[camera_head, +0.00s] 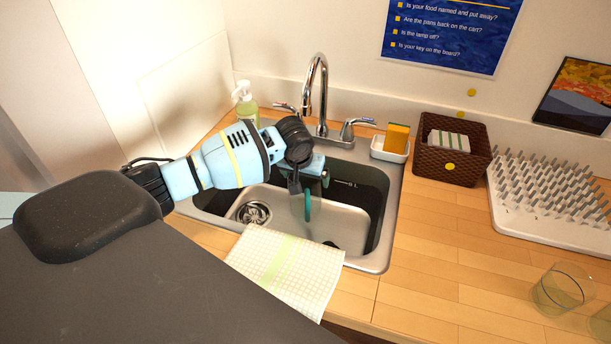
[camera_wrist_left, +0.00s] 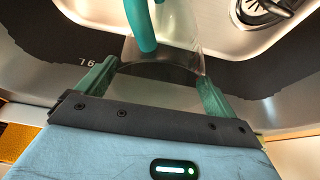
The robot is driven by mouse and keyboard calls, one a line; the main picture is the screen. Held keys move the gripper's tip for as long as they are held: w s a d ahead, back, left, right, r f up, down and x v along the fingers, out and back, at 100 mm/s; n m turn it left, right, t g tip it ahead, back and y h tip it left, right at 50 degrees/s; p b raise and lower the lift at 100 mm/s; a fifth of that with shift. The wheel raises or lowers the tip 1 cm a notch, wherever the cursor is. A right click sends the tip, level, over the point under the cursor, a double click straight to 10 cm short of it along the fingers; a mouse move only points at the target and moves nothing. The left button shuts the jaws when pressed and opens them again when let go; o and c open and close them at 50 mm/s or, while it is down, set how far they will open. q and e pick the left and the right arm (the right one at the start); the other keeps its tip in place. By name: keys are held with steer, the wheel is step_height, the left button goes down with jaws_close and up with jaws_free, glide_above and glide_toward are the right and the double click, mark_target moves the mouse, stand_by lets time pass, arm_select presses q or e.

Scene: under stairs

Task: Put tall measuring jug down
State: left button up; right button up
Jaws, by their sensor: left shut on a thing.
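My left gripper (camera_head: 312,182) hangs over the sink (camera_head: 384,215) with its fingers shut on a clear vessel with a teal handle, which I take to be the tall measuring jug. In the head view only the jug's teal handle (camera_head: 308,204) shows clearly, in front of the right-hand basin area. In the left wrist view the clear jug wall (camera_wrist_left: 165,50) sits between the two green fingers of the left gripper (camera_wrist_left: 157,72), with the handle above. I cannot tell whether the jug's base touches the sink. My right gripper is not in view.
A tap (camera_head: 317,85) stands behind the sink, with a soap bottle (camera_head: 246,105) to its left and a sponge holder (camera_head: 390,148) to its right. A cloth (camera_head: 285,272) lies at the front edge. Right are a basket (camera_head: 440,165), drying rack (camera_head: 550,222) and glass (camera_head: 563,290). Clear counter (camera_head: 445,250) lies between.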

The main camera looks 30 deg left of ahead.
arm_select(q)
steer(key=shift+f, duration=0.1)
steer(key=o, duration=1.1)
steer(key=shift+c, duration=0.2)
steer(key=p+v, duration=0.1)
steer(key=v, duration=1)
steer(key=shift+s+r, duration=0.2)
steer(key=shift+r, duration=0.35)
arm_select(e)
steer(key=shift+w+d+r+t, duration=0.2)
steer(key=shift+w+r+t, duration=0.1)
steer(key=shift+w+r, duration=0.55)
arm_select(q)
steer(key=shift+d+f, duration=0.1)
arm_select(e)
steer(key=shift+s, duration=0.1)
